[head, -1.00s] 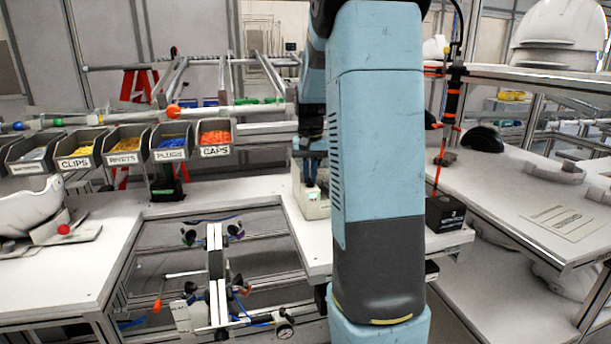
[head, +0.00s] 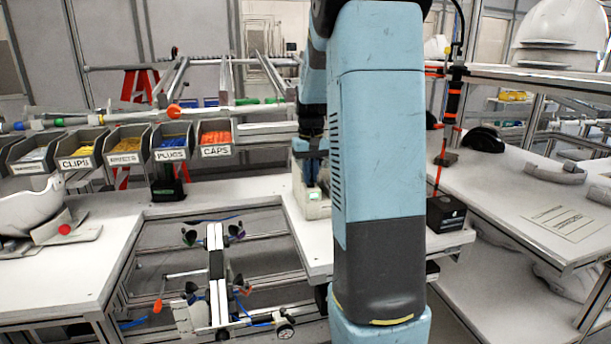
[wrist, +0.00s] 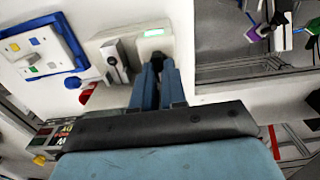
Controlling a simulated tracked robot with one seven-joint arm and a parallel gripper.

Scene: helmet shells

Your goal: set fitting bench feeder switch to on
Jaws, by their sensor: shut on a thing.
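A pale switch box (head: 314,207) with a lit green indicator stands on the bench behind my arm, which partly hides it. In the wrist view the pale unit (wrist: 155,47) with the green light sits just beyond my fingers. My gripper (wrist: 161,65) is pointed down at this unit, its blue-grey fingers close together. It appears shut on the unit's switch part, which the fingers hide. A grey plate with a metal lever (wrist: 115,60) is just left of the fingers, apart from them. In the head view my gripper (head: 313,170) is at the box.
Left of the unit in the wrist view are a blue-framed panel (wrist: 42,47), a blue round part and a red part. Labelled bins (head: 125,145) line the back. A black box (head: 445,213) stands on the bench right of my arm. An open frame lies front left.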

